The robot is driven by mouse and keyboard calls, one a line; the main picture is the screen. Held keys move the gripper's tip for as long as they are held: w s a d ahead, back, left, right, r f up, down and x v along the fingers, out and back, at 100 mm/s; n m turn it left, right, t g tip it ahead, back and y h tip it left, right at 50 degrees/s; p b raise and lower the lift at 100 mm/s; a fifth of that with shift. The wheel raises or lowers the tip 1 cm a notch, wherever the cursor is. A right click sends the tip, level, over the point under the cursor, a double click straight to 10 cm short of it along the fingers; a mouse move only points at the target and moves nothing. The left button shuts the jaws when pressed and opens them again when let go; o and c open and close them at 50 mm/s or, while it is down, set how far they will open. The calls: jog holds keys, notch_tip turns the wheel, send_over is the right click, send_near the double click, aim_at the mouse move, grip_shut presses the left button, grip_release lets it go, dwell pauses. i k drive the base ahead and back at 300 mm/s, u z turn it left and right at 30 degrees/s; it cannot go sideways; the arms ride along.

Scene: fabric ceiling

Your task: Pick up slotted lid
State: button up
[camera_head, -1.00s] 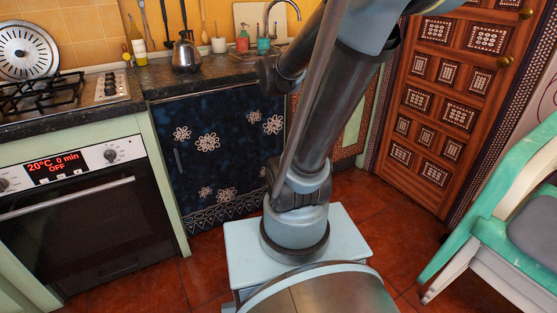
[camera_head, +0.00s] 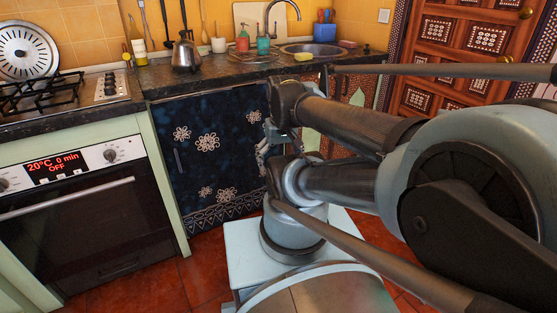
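The slotted lid (camera_head: 28,52) is a round silvery disc with dark slots around a central knob. It stands on edge at the far left, behind the gas stove and in front of the tiled wall. My gripper (camera_head: 264,150) is near the middle of the picture, in front of the dark blue flowered curtain and well to the right of and below the lid. Its fingers are small and partly blend with the curtain and my arm, so I cannot tell how far apart they are. I see nothing held in it.
A gas stove (camera_head: 62,97) with black grates lies in front of the lid, above the oven (camera_head: 92,225). The red floor is clear before the oven.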

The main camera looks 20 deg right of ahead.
aim_at(27, 52)
jog(key=u, duration=1.4)
